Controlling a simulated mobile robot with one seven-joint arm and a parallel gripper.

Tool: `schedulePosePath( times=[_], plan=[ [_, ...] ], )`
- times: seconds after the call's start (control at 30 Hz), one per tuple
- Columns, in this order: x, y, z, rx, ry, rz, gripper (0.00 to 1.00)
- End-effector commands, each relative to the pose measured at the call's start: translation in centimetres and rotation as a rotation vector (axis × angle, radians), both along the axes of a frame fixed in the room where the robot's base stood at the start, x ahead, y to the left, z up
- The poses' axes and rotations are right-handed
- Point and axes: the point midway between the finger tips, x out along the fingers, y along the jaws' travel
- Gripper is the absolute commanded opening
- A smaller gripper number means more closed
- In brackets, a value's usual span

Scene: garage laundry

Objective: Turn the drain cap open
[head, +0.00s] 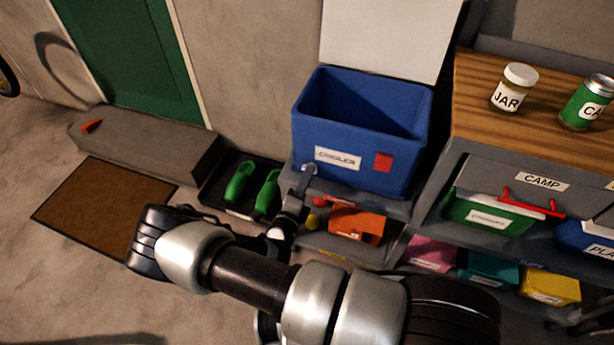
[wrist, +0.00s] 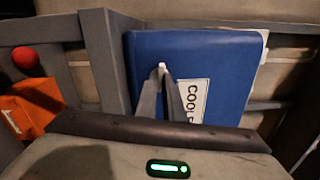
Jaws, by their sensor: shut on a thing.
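The blue cooler (head: 400,165) stands on a grey shelf unit, its top open, with a "COOLER" label and a red square on its front. It also shows turned sideways in the wrist view (wrist: 220,65). My gripper (head: 307,176) is at the cooler's lower left front corner. In the wrist view its fingers (wrist: 164,82) are shut on the small pale drain cap (wrist: 162,66), beside the label. The fingers cover most of the cap, and I cannot tell how far it is turned.
An orange bin (head: 355,223) and a red ball (wrist: 25,58) are close under the cooler. Green shoes (head: 240,182) sit in a black tray to the left. A wooden counter (head: 475,85) with a jar (head: 513,88) stands at right.

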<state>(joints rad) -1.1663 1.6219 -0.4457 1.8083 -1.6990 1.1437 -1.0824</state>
Motion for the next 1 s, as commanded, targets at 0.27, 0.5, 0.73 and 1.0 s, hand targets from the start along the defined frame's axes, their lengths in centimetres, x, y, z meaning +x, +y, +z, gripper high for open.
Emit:
schedulePosePath(
  times=[0.27, 0.5, 0.73, 1.0],
  plan=[
    [-0.09, -0.01, -0.09, -0.124, 0.053, 0.000, 0.00],
    [-0.09, -0.03, -0.09, -0.166, 0.070, -0.001, 0.00],
    [-0.09, -0.04, -0.09, -0.172, 0.073, -0.001, 0.00],
    [-0.09, -0.04, -0.10, -0.171, 0.072, -0.001, 0.21]
  ],
)
